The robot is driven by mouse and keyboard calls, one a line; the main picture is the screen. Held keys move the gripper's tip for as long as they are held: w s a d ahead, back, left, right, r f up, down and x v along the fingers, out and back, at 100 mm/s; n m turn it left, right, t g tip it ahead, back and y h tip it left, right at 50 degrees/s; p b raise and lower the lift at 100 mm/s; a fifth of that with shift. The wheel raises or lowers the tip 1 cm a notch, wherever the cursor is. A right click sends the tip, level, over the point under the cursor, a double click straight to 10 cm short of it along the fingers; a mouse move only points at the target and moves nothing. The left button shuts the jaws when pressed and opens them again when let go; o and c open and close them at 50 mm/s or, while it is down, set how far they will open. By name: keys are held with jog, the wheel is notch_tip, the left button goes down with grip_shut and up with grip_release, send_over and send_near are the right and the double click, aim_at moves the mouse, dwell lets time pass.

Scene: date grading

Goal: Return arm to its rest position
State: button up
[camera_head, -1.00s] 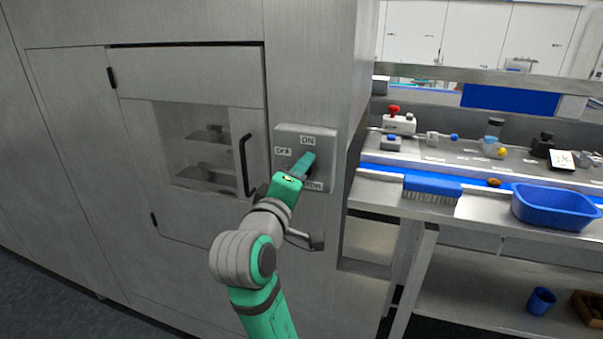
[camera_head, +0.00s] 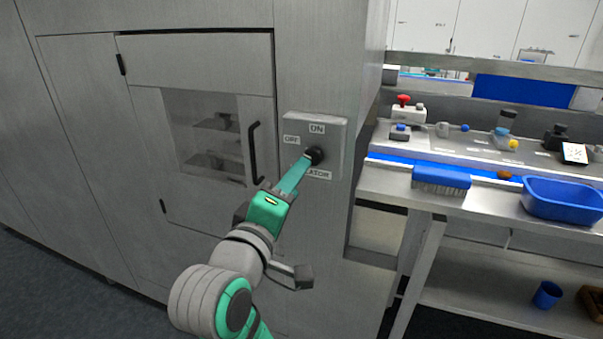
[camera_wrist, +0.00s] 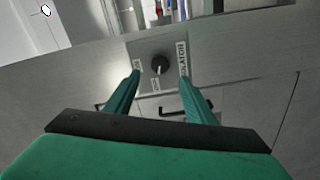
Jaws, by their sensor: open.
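My gripper (camera_head: 300,165) is green and extends toward a grey switch box on the steel cabinet front. In the wrist view its two fingers (camera_wrist: 160,88) are spread apart with nothing between them. The switch box (camera_head: 333,135) carries ON, OFF and a partly hidden label ending in "ATOR". Its black rotary knob (camera_head: 316,154) sits just beyond the fingertips in the head view. The knob also shows in the wrist view (camera_wrist: 160,64), framed between and beyond the fingers. Whether a fingertip touches it I cannot tell.
A cabinet door with a window and black handle (camera_head: 254,153) is left of the box. On the right, a steel bench holds a blue brush (camera_head: 440,180) and a blue tub (camera_head: 562,200). A blue cup (camera_head: 547,295) stands on the lower shelf.

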jog(key=shift+s+a, duration=0.2)
jog(key=shift+s, duration=0.4)
notch_tip(320, 180, down, 17)
jog(key=y, duration=0.3)
jog(key=s+a+f+m+g+y, duration=0.1)
jog(key=s+f, duration=0.3)
jog(key=f, duration=0.4)
jog(key=s+f+m+y, duration=0.1)
jog(key=s+f+m, duration=0.15)
jog(key=f, duration=0.55)
jog(key=s+d+f+m, duration=0.1)
jog(key=s+f+m, duration=0.1)
jog(key=s, duration=0.8)
jog(key=s+d+f+m, duration=0.2)
jog(key=s+f, duration=0.2)
jog(key=s, duration=0.6)
jog(key=s+d+f+m, duration=0.1)
jog(key=s+f+m, duration=0.2)
jog(key=s, duration=0.7)
jog(key=shift+s+d+f+g+y, duration=0.2)
jog(key=shift+d+f+g+y, duration=0.15)
jog(key=shift+f, duration=0.2)
